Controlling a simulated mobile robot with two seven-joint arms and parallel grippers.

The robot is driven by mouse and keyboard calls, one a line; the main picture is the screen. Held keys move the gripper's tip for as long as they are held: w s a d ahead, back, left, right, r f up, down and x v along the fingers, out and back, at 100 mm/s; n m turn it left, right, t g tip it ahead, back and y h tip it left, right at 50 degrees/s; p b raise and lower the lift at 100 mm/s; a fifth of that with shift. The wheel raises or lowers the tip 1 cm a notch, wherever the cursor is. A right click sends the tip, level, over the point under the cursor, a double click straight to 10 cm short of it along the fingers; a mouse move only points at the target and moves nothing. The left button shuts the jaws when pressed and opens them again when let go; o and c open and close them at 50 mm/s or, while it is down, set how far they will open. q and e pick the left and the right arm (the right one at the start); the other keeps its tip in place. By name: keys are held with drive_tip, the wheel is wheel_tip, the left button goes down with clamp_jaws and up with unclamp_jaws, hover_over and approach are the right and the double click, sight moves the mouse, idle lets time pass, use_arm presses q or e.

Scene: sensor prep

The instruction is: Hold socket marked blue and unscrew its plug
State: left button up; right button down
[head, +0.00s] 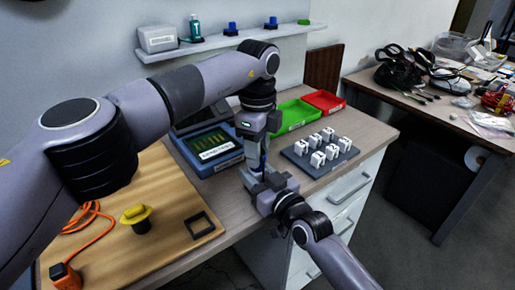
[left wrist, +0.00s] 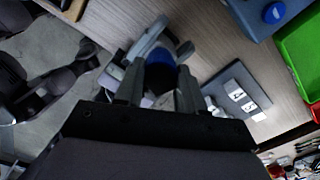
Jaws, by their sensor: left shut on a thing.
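My left gripper (head: 262,146) reaches down from above and is shut on a blue piece (left wrist: 163,78), which looks like the plug or the blue-marked socket; the fingers hide much of it. In the head view only a narrow blue part (head: 263,162) shows below the left fingers. My right gripper (head: 265,185) comes from the lower right, with its fingers just below the left gripper at the table's front edge. Its fingers (left wrist: 166,46) also show around the blue piece in the left wrist view. Whether they grip it is hidden.
A dark tray (head: 301,166) with several white blocks lies to the right. A blue bin (head: 224,166) stands behind left, with green (head: 296,117) and red (head: 325,101) trays behind. A shelf (head: 215,43) runs along the wall.

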use_arm(q)
drive_tip(key=n, duration=0.3)
drive_tip(key=shift+r, duration=0.25)
idle(0.5)
drive_tip(key=shift+r, duration=0.9)
drive_tip(key=shift+r, duration=2)
use_arm(e)
drive_tip(key=c, duration=0.5)
unclamp_jaws()
drive_tip(key=shift+s+d, duration=0.1)
